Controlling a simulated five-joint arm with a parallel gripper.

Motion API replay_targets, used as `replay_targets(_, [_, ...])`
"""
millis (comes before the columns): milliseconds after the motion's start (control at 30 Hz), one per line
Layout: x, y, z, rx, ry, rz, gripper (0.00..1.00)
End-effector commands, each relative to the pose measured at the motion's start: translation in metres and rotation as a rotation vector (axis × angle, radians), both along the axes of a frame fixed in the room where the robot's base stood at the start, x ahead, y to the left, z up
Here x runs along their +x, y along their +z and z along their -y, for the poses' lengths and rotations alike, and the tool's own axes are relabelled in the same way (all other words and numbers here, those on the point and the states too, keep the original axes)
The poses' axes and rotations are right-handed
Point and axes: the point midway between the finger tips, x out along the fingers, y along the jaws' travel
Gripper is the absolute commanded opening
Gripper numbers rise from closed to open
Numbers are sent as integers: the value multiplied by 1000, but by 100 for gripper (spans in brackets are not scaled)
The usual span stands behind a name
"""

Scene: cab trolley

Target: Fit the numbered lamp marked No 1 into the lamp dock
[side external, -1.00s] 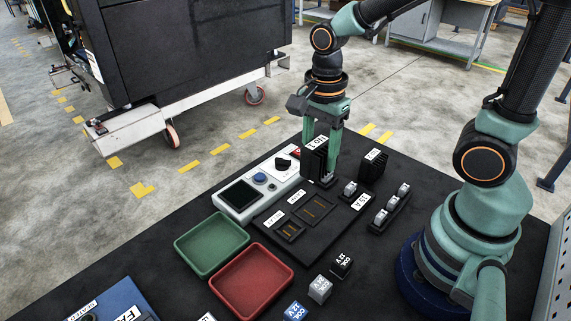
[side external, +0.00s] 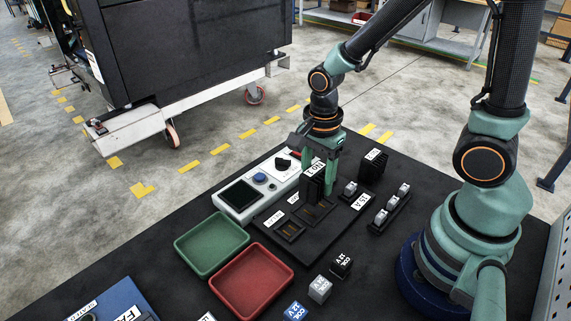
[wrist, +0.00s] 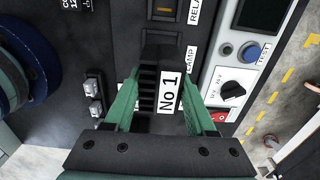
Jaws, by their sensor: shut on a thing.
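My gripper (side external: 318,172) is shut on the black ribbed lamp marked No 1 (side external: 312,186), with one green finger on each side. In the wrist view, the lamp's white No 1 label (wrist: 168,93) faces up between the fingers (wrist: 160,92). The lamp is upright over the far part of the lamp dock (side external: 320,209), a recess in the black dock panel (side external: 287,245). The dock's label, partly covered, shows in the wrist view (wrist: 191,62). The lamp hides much of the dock; I cannot tell whether its lower end touches it.
The relay recess (side external: 288,229) is empty beside the lamp dock. A grey control box (side external: 240,198) with a knob stands behind. Another black ribbed block (side external: 373,167) and small clear-topped parts (side external: 391,208) stand right. Green (side external: 210,243) and red (side external: 251,283) trays lie in front.

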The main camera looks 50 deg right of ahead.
Motion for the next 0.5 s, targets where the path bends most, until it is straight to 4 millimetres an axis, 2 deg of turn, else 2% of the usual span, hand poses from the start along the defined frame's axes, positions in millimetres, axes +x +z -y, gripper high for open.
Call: replay_targets(500, [0,-33,0,0,0,0,0])
